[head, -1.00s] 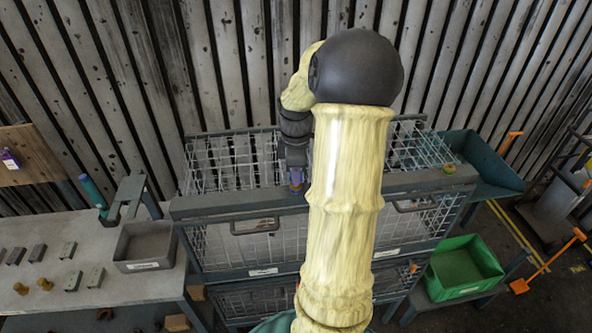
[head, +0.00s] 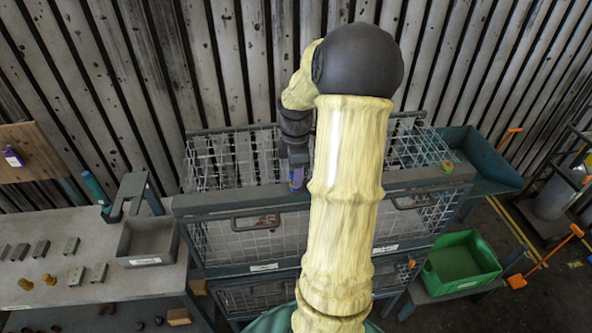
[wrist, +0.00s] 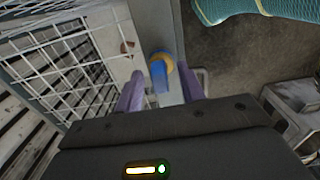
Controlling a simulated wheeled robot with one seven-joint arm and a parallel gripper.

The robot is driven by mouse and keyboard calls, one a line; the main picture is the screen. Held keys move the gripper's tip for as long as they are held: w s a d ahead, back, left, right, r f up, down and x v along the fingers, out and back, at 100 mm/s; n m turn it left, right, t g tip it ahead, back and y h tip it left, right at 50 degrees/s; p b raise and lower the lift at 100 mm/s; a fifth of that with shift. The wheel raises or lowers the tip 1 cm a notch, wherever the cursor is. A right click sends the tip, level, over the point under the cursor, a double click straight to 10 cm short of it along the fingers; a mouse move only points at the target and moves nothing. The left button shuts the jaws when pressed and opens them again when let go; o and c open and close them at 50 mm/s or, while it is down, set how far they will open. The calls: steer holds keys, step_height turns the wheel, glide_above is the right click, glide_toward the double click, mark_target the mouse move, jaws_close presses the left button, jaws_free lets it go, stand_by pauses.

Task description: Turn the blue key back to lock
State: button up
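The blue key (wrist: 159,78) shows in the wrist view, standing in a round yellow lock (wrist: 167,64) on the grey top rail (wrist: 160,22) of the wire cage. My gripper (wrist: 162,80) has its two purple fingers on either side of the key, with gaps showing between them and it. The fingers look open and not touching the key. In the head view my gripper (head: 297,180) points down at the cage's front rail, left of my pale arm. There the fingers cover the blue key and its lock, so the key's turn angle cannot be told from that view.
A second yellow lock with a reddish part (head: 447,167) sits on the rail at right. Drawer handles (head: 256,222) front the cage (head: 225,205). A grey bin (head: 148,240) stands on the left bench, and a green crate (head: 462,262) at right.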

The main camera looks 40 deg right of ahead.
steer(key=shift+r, duration=0.15)
step_height(320, 180, up, 17)
steer(key=b, duration=0.4)
stand_by(0.6)
steer(key=w+a+f+m, duration=0.2)
steer(key=a+f+m, duration=0.1)
steer(key=a+f, duration=0.5)
steer(key=s+a+f+m+t, duration=0.1)
steer(key=s+a+f+m, duration=0.4)
steer(key=a+f, duration=0.3)
steer(key=s+a+f+m+t, duration=0.2)
steer(key=s+a+f+m, duration=0.25)
steer(key=a, duration=0.55)
step_height(320, 180, down, 11)
steer(key=b, duration=1.1)
steer(key=shift+d+f, duration=0.15)
steer(key=shift+d, duration=0.05)
steer(key=shift+n, duration=0.25)
